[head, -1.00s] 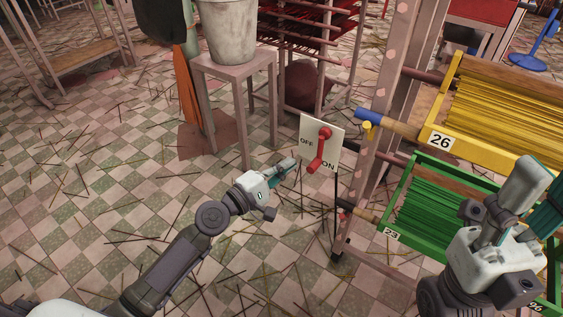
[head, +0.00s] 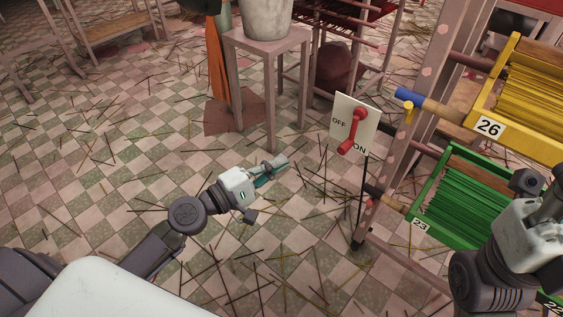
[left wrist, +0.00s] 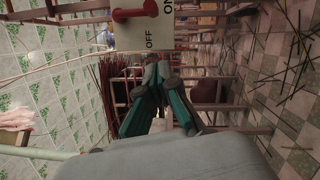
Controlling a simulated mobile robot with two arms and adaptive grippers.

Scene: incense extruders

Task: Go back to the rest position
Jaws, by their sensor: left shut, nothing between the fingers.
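My left gripper (head: 280,163) is shut and empty in the head view, over the tiled floor to the left of the switch plate and clear of it. Its teal and grey fingers (left wrist: 158,80) meet in the left wrist view. The white switch plate (head: 369,113) is marked OFF and ON and bears a red handle (head: 347,144), whose lower end is by ON. The plate also shows at the top of the left wrist view (left wrist: 164,36). My right gripper (head: 548,205) is at the right edge of the head view, partly cut off, and its fingers are unclear.
A yellow tray numbered 26 (head: 475,120) and a green tray numbered 23 (head: 430,200) hold sticks in the rack at right. A stool (head: 268,42) with a grey bucket (head: 266,16) stands behind. Thin sticks litter the floor; the left side is open.

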